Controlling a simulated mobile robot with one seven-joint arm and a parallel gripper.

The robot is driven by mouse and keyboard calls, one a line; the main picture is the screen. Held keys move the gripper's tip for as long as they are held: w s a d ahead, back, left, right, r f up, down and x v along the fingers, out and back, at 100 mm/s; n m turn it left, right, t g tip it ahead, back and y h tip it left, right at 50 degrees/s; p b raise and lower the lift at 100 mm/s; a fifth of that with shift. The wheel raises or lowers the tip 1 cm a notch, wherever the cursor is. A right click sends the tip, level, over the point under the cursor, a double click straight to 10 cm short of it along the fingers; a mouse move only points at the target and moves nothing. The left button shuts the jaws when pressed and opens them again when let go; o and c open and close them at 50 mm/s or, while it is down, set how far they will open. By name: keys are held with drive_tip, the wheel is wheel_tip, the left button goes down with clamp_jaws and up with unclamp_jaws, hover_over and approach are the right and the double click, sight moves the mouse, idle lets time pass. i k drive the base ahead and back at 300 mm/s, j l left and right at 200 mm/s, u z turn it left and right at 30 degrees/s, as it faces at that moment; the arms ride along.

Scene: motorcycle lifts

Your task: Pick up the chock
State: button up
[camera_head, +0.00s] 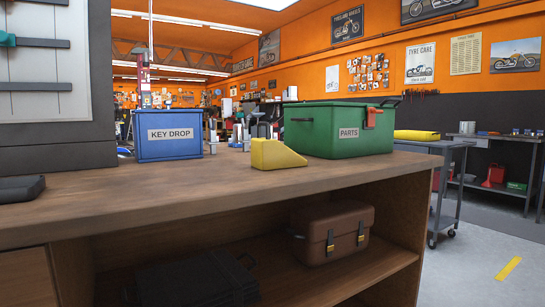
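A yellow wedge-shaped chock (275,154) sits on the wooden counter top (180,183), near its middle. Its tall end is at the left and its slope falls to the right. It stands between the blue "KEY DROP" box (168,146) and the green "PARTS" box (338,140), in front of the green box's left end. Nothing hides its front. My gripper is not in view.
A black flat object (20,189) lies at the counter's left end. A brown case (332,245) and a black case (195,280) sit on the shelf below. A grey cart (450,150) stands at right. Counter space before the chock is clear.

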sight(267, 153)
drive_tip(key=i+l+u, duration=0.1)
drive_tip(key=l, duration=0.25)
drive_tip(key=i+l, duration=0.15)
drive_tip(key=l, duration=0.2)
drive_tip(key=i+l+u, duration=0.15)
drive_tip(key=l, duration=0.55)
drive_tip(key=i+u, duration=0.05)
